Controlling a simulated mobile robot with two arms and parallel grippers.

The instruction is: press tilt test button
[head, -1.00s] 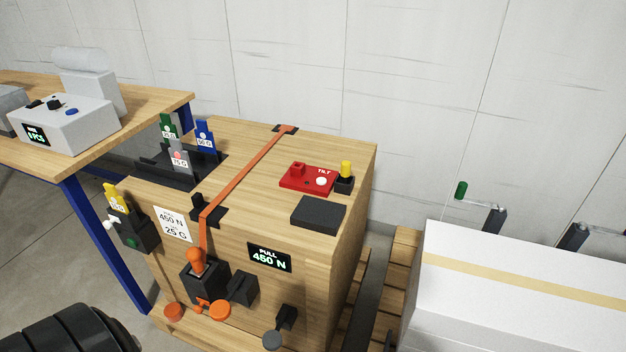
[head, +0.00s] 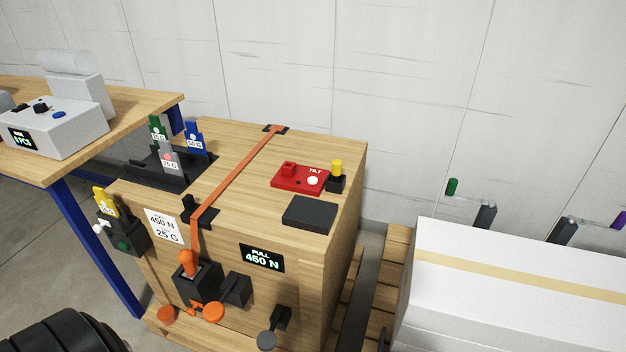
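The red tilt test unit (head: 299,180) lies on top of the wooden crate (head: 240,150), toward its right side. It carries the label TILT, a white round button (head: 313,181) and a small red block. A black post with a yellow cap (head: 337,168) stands against its right end. A black box (head: 309,213) lies in front of it. A black ribbed part at the lower left is mine. Neither gripper is in view.
An orange strap (head: 235,180) crosses the crate. A display (head: 262,257) reads PULL 450 N. A black holder (head: 160,172) with coloured tags sits at the crate's back left. A blue-legged table (head: 150,105) stands left; a white box (head: 520,265) stands right.

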